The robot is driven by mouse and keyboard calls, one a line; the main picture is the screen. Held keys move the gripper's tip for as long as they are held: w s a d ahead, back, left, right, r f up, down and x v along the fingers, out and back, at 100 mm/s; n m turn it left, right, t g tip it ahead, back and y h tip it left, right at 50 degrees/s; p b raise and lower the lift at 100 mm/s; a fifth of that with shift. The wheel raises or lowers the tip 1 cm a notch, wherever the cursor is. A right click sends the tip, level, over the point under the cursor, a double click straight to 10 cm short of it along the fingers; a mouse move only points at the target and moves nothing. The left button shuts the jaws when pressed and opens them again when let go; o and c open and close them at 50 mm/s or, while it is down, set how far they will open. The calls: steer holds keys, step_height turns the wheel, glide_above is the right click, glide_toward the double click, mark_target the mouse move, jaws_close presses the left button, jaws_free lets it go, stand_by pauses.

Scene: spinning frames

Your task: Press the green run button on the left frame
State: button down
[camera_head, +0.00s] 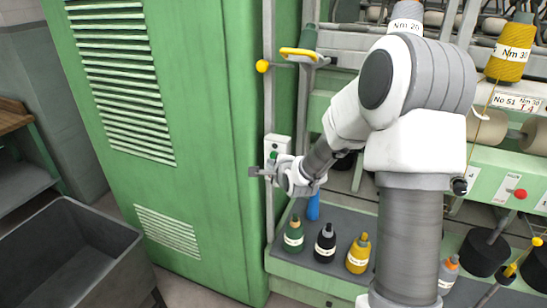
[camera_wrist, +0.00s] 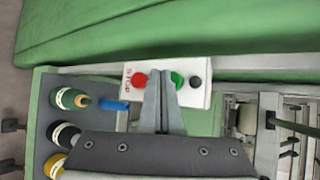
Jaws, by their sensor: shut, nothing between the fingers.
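A white control box (camera_head: 279,141) is mounted on the green frame beside the tall green cabinet. In the wrist view the same box (camera_wrist: 205,98) carries a red stop button (camera_wrist: 139,80), a green button (camera_wrist: 178,79) and a black knob (camera_wrist: 195,82) in a row. My gripper (camera_head: 254,171) is shut and empty, just in front of the box in the head view. In the wrist view its fingertips (camera_wrist: 157,73) lie between the red and green buttons, overlapping the near edge of the green one. I cannot tell whether they touch the box.
The green cabinet (camera_head: 190,150) stands left of the frame. Bobbins, one green (camera_head: 293,236), one black (camera_head: 325,245) and one yellow (camera_head: 359,254), stand on the grey shelf below. A grey bin (camera_head: 135,262) is at the lower left. A yellow-ended lever (camera_head: 262,66) sticks out above.

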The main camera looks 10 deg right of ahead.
steer(key=shift+w+d, duration=0.1)
stand_by(0.7)
steer(key=shift+w+d, duration=0.15)
steer(key=shift+w, duration=0.1)
steer(key=shift+w+d, duration=0.35)
steer(key=shift+w, duration=0.05)
stand_by(0.8)
steer(key=shift+s+a, duration=0.1)
steer(key=shift+a, duration=0.05)
steer(key=shift+s+a+b, duration=0.45)
steer(key=shift+s, duration=0.2)
steer(key=s+a, duration=0.1)
steer(key=s, duration=0.1)
steer(key=s+a+b, duration=0.1)
steer(key=s+a, duration=0.1)
stand_by(0.5)
stand_by(0.5)
